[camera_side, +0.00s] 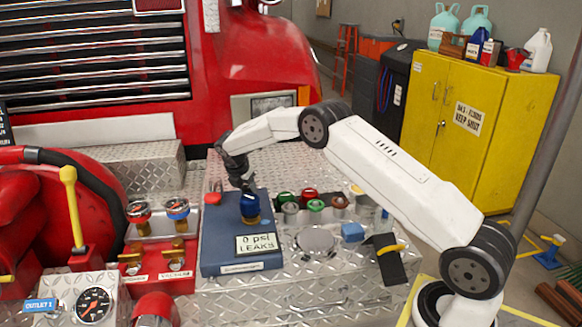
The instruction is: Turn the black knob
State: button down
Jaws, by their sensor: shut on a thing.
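My gripper (246,188) reaches down over the blue panel box (215,255) in the middle of the view. It is shut on the top of a dark blue knob-like piece (250,207) with a brass base, which stands upright on the box. The dark fingers hide part of its top. I cannot clearly make out a separate black knob.
Several red, green and brown caps (309,195) stand to the right on the diamond-plate deck (300,290). A black piece with a yellow part (388,262) lies farther right. Gauges (177,208) and brass fittings stand left. A yellow cabinet (468,125) is behind.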

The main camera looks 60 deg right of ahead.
jog(key=m, duration=0.2)
jog(key=m+g, duration=0.1)
jog(key=m, duration=0.1)
jog(key=shift+w+g, duration=0.1)
jog(key=shift+g, duration=0.2)
jog(key=shift+m+g+y, duration=0.3)
jog(key=shift+m+g, duration=0.2)
jog(key=shift+m, duration=1.5)
jog(key=shift+c, duration=0.7)
grip_release()
jog(key=shift+r, duration=0.1)
